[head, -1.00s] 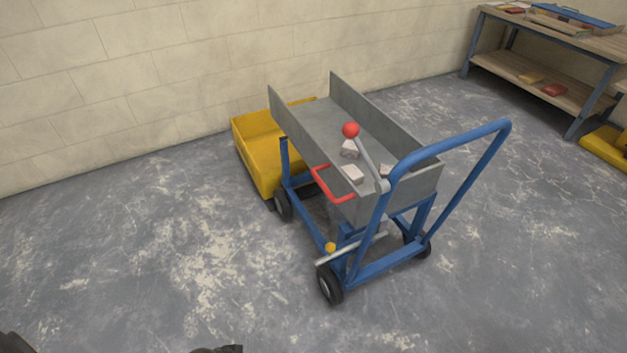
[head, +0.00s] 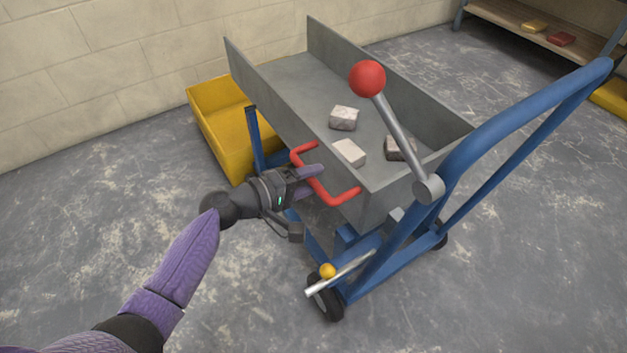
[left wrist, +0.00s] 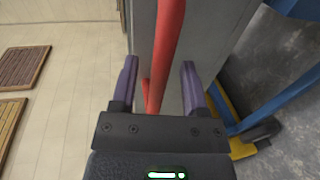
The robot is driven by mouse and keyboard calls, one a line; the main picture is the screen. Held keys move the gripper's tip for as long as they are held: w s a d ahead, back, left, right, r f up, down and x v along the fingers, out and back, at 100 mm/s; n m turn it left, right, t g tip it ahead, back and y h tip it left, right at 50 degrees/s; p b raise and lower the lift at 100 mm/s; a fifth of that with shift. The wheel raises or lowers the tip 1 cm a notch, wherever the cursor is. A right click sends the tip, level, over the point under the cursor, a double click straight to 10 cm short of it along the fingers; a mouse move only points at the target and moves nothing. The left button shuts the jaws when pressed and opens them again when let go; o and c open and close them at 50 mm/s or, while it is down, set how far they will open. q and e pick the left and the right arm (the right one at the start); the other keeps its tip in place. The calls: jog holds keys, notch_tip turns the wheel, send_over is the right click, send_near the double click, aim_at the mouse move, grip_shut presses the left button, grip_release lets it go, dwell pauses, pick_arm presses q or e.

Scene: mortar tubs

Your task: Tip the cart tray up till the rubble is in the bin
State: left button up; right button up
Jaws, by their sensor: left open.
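The grey cart tray (head: 285,83) rests on a blue cart and looks about level. Three rubble pieces lie in it: one (head: 344,118) farther in, one (head: 349,152) by the near wall, one (head: 400,148) at the handle end. The yellow bin (head: 221,125) stands at the tray's far end, partly hidden behind it. A red handle (head: 343,196) sticks out from the tray's near side. My left gripper (head: 316,178) is open at this handle; in the left wrist view the red bar (left wrist: 167,50) runs between its fingers (left wrist: 158,80). My right gripper is not in view.
A lever with a red knob (head: 367,79) rises by the blue push bar (head: 520,115). A pedal with a yellow knob (head: 327,271) sticks out low near a wheel. A workbench (head: 530,35) stands at the back right. Floor to the left is clear.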

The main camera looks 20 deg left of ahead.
pick_arm(q)
jog(key=shift+w+d, duration=0.25)
jog(key=shift+w, duration=0.1)
grip_shut()
dwell(1.2)
